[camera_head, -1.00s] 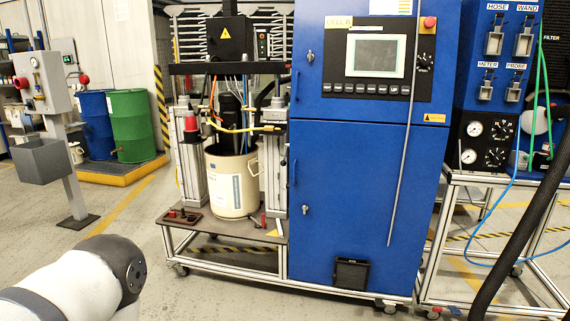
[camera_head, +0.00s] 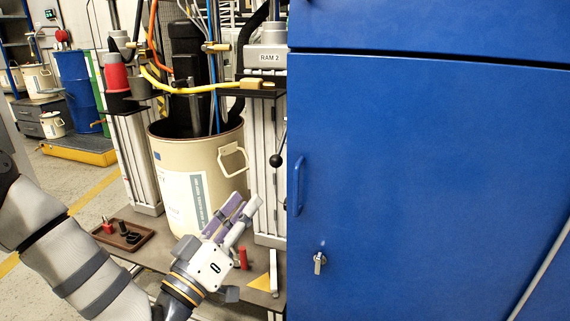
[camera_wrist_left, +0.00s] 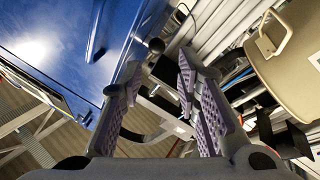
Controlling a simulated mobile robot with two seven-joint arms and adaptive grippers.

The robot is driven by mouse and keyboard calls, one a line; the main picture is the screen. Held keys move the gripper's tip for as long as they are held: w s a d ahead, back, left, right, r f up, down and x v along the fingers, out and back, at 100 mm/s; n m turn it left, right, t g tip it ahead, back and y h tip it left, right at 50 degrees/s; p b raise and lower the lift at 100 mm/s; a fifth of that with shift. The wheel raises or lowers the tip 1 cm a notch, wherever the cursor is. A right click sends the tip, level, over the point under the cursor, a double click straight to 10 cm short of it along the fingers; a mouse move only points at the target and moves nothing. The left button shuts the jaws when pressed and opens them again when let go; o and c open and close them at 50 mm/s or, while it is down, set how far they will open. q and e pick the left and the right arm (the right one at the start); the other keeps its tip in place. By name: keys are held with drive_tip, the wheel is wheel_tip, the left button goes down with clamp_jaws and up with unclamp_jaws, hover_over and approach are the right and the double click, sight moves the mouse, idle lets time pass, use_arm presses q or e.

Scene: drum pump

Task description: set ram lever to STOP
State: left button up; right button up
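A lever with a black ball knob (camera_head: 275,160) hangs beside the right ram column, close to the blue cabinet's left edge. I take it for the ram lever; no STOP mark is legible. The ball also shows in the left wrist view (camera_wrist_left: 156,45), beyond and between the fingertips. My left gripper (camera_head: 242,208) is in front of the cream drum, below and left of the knob and apart from it. Its two purple-padded fingers (camera_wrist_left: 158,85) are open with nothing between them. My right gripper is not in view.
The cream drum (camera_head: 185,165) stands behind my left gripper. The blue cabinet (camera_head: 420,180), with handle and key, bounds the right side. A brown tray (camera_head: 122,236) lies on the platform at left. A small red handle (camera_head: 243,257) stands below the gripper.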

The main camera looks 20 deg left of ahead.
sight(271, 164)
use_arm(q)
drive_tip(key=x, duration=0.4)
drive_tip(key=b+x, duration=0.1)
drive_tip(key=x, duration=0.3)
drive_tip(key=r+x, duration=0.1)
drive_tip(key=x, duration=0.3)
drive_tip(key=shift+s+a+b, duration=0.1)
drive_tip(key=shift+s+b, duration=0.05)
drive_tip(key=shift+b, duration=0.2)
clamp_jaws()
